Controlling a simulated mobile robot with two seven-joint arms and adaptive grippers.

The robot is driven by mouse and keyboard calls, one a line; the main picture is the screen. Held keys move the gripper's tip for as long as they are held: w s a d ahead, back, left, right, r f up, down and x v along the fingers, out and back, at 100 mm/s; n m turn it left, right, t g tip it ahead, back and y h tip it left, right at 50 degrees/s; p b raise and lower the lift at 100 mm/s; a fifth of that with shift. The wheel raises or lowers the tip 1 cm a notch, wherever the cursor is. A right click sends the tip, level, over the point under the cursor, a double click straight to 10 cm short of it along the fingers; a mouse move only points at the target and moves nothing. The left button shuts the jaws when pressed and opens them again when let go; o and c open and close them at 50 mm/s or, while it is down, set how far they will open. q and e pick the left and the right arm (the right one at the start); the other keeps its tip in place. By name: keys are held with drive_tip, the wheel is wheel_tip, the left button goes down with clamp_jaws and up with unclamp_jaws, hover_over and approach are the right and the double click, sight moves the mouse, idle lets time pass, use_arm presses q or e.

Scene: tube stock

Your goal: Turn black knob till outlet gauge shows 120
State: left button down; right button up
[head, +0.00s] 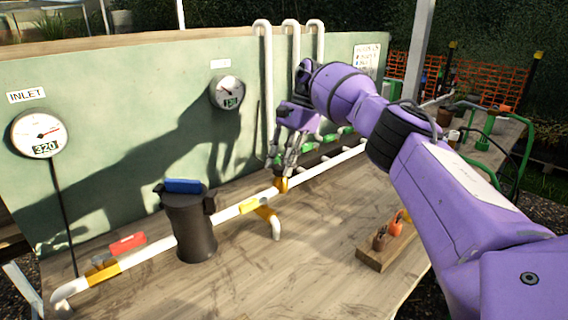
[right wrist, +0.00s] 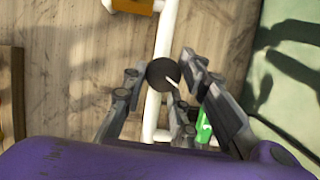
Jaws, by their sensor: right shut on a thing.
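My left gripper is not in view.
The inlet gauge (head: 38,133) at left reads 320. A black canister (head: 189,228) with a blue top stands on the pipe line, between red-handled and yellow-handled valves. A wooden block (head: 376,258) with small fittings lies on the right. The front middle of the bench is clear.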

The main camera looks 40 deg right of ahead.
sight(284, 166)
drive_tip(key=shift+s+a+f, duration=0.2)
drive_tip(key=shift+f, duration=0.1)
idle(0.4)
drive_tip(key=o, duration=1)
drive_tip(key=shift+r, duration=0.2)
wheel_tip(284, 166, up, 10)
